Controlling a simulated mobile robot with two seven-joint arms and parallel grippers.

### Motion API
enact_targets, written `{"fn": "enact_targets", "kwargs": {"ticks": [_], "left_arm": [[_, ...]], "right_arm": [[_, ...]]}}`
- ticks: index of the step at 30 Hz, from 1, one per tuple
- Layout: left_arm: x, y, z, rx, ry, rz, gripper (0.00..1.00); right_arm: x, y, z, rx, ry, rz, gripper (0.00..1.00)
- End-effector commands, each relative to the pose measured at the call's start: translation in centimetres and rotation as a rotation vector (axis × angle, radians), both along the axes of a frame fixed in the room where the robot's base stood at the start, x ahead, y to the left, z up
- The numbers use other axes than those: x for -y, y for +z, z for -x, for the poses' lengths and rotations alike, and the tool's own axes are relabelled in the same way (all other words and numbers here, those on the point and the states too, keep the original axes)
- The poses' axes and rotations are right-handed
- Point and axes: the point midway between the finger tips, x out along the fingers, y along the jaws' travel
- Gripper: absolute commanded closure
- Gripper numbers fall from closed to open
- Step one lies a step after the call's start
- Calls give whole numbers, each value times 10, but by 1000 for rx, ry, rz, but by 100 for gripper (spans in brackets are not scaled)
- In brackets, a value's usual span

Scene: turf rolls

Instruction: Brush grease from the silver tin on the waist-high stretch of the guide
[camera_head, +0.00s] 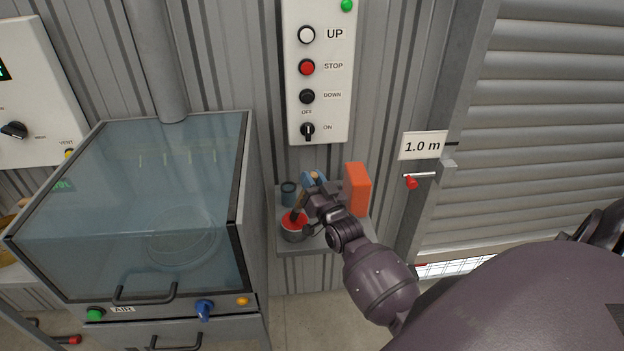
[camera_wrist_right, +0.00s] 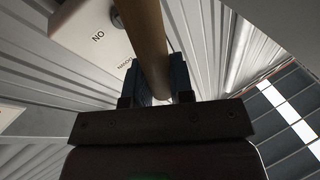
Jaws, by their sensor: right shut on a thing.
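The silver tin (camera_head: 293,235) stands on a small wall shelf, with red grease (camera_head: 294,221) showing at its top. My right gripper (camera_head: 313,179) is above the shelf, shut on the brush. The brush's wooden handle (camera_head: 300,201) slants down to the tin, and its lower end is at or in the red grease; its depth cannot be told. In the right wrist view the handle (camera_wrist_right: 152,45) runs between the blue finger pads. The guide (camera_head: 435,175) is the grey upright beside the shutter, with a "1.0 m" sign (camera_head: 422,146). My left gripper is not in view.
A red-tipped lever (camera_head: 411,182) sticks out by the guide. A control panel (camera_head: 318,75) hangs above; a glass-topped cabinet (camera_head: 150,200) stands left.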

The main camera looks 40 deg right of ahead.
Motion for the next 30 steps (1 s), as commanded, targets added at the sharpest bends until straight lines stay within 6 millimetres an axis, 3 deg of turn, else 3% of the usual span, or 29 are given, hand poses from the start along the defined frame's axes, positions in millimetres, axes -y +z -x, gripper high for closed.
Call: {"fn": "enact_targets", "kwargs": {"ticks": [30], "left_arm": [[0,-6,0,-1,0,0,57]], "right_arm": [[0,-8,0,0,0,0,100]]}}
